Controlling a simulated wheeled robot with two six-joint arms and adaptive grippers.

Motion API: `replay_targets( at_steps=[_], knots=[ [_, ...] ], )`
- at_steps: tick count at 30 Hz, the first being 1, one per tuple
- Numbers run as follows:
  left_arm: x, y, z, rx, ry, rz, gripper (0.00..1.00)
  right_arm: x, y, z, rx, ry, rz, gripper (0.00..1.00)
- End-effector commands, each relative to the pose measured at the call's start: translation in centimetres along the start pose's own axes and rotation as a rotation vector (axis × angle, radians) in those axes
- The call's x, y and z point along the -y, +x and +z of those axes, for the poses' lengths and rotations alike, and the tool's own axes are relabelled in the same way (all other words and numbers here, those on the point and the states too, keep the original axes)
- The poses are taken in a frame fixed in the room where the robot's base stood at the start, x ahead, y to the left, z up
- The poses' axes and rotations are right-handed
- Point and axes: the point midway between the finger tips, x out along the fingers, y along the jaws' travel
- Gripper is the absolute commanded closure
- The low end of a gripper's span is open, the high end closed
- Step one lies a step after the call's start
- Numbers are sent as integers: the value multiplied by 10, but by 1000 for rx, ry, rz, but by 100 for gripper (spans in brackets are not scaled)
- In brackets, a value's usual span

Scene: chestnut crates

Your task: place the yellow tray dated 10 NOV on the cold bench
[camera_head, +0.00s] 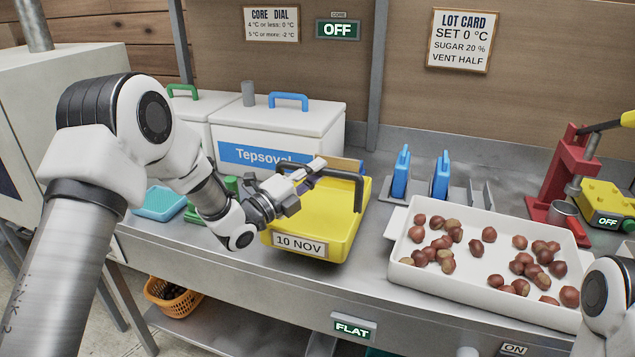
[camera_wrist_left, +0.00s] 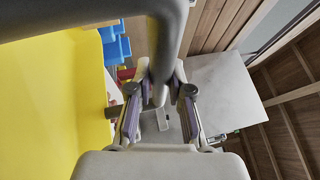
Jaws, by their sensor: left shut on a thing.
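The yellow tray (camera_head: 330,212) carries a white label reading 10 NOV and a dark grey bar handle (camera_head: 358,190). My left gripper (camera_head: 308,174) is shut on that handle at the tray's upper left. In the left wrist view, the fingers (camera_wrist_left: 160,95) close around the grey handle (camera_wrist_left: 165,45), with the yellow tray (camera_wrist_left: 50,100) at left. The tray overlaps the front edge of the steel bench (camera_head: 230,262); whether its underside touches the bench is unclear. No sign in view names a cold bench. My right gripper is out of view; only part of that arm shows.
A white tray of chestnuts (camera_head: 400,273) lies right of the yellow tray. Behind stand a white Tepsoval box (camera_head: 315,120), blue upright pieces (camera_head: 400,172) and a red press (camera_head: 560,170). A light-blue tray (camera_head: 160,203) lies left. Signs read OFF (camera_head: 338,30) and FLAT (camera_head: 352,328).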

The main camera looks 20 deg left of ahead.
Motion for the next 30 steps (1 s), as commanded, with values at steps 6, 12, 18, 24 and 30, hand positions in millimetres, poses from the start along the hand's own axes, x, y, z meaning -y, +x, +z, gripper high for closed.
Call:
replay_targets(
  at_steps=[6, 12, 18, 24, 30],
  knots=[
    [-29, -2, -2, 1, -3, 4, 100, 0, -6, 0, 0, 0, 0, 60],
    [-36, -4, -3, 1, -1, 0, 100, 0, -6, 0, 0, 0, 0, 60],
    [-38, -4, -3, 1, -1, 2, 71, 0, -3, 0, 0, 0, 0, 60],
    [-38, -4, -3, 1, -1, 2, 56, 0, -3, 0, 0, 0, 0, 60],
    [-33, -3, -2, 1, -1, 1, 56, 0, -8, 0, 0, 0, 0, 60]
  ],
)
